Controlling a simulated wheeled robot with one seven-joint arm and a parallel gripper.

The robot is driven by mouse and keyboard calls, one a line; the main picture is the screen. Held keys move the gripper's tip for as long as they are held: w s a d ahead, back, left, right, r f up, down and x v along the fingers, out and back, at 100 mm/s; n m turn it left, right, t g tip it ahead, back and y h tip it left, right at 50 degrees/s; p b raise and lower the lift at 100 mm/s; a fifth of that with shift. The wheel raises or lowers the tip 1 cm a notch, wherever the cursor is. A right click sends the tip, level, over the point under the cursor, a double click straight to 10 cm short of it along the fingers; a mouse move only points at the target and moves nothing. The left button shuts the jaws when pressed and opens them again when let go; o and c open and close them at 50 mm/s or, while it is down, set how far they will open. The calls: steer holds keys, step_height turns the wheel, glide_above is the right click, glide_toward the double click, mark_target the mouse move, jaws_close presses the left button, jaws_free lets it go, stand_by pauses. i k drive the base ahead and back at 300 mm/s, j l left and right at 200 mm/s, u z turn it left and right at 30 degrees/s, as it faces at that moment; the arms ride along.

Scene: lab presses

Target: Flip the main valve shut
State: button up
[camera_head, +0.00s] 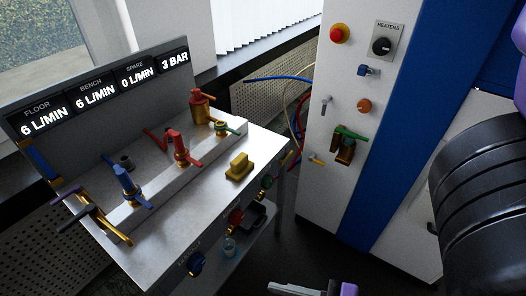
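No label reading "main" is legible, so I cannot tell which valve is the main one. A brass valve with a long dark purple lever (85,205) is at the bench's left end. A red and brass fitting (200,105) stands at the back. Part of my gripper (312,289), grey and purple, shows at the bottom edge, apart from the valves. Its fingertips are mostly cut off.
Displays read floor 6, bench 6, spare 0 L/MIN and 3 BAR (174,63). A yellow block (239,166) lies on the bench. More knobs and a beaker (229,246) are along its front. A white cabinet (335,95) with controls stands right, beyond a floor gap.

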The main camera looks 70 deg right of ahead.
mark_target(282, 162)
steer(key=z, duration=1.5)
